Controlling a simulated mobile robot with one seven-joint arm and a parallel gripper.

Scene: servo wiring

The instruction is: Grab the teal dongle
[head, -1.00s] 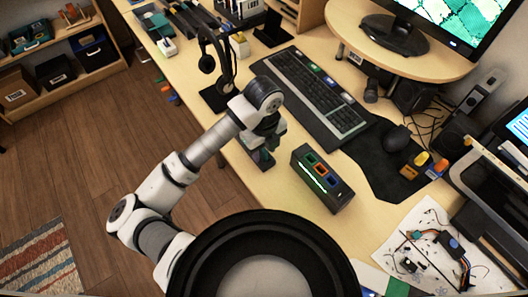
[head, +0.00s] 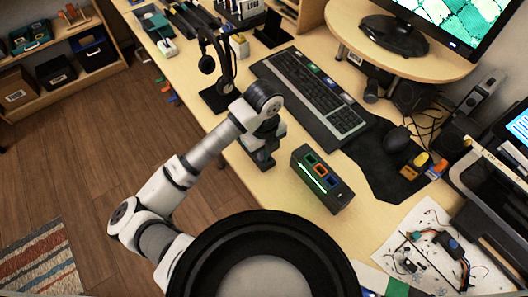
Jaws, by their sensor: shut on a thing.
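My gripper (head: 264,160) points down at the desk's front edge, left of the black hub (head: 334,192). It is shut on a small dark teal piece between the fingertips, which looks like the teal dongle (head: 264,153). The fingers and the steep view hide most of it, and I cannot tell whether it touches the desk. The hub has green, orange and blue framed slots on top and a lit green strip along its side.
A headset on its stand (head: 218,75) is behind my arm. The keyboard (head: 312,97) lies behind the hub, with the mouse (head: 397,138) to the right. Loose electronics lie on a white sheet (head: 425,225). The desk between gripper and hub is clear.

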